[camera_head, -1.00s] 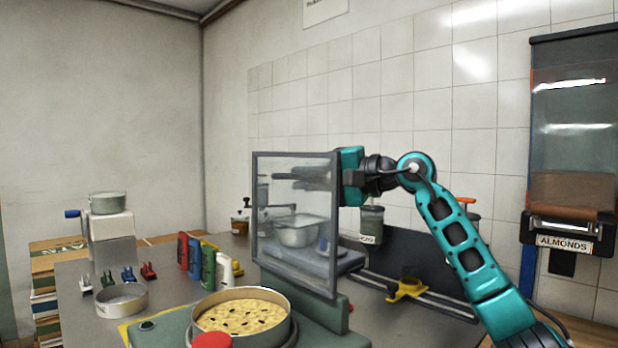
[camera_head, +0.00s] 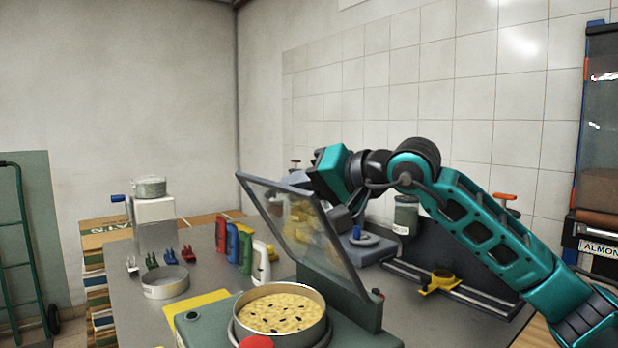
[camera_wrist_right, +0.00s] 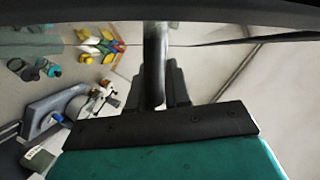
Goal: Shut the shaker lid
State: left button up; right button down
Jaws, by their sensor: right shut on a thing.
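The shaker (camera_head: 355,318) is a green-grey machine at the front of the bench. A round metal sieve (camera_head: 322,325) of yellow stuff with dark specks sits on it. The lid (camera_head: 292,228), a clear panel in a grey frame, stands part open, hinged at the shaker's right side. Its upper edge leans left towards the sieve. My right gripper (camera_wrist_right: 156,95) is behind the lid, partly seen in the head view. In the wrist view its fingers are shut around a dark bar, apparently part of the lid; the exact contact is unclear. My left gripper is out of view.
An empty sieve ring (camera_head: 166,284) and small coloured clips lie further left. A yellow clip (camera_head: 440,284) sits on rails at right. A lidded jar (camera_head: 405,215) stands behind.

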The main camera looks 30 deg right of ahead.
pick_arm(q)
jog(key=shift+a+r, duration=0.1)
pick_arm(e)
jog(key=shift+a+f, duration=0.1)
jog(key=shift+a, duration=0.1)
jog(key=c, duration=1.1)
grip_release()
jog(key=shift+c, duration=0.2)
jog(key=shift+s+d, duration=0.1)
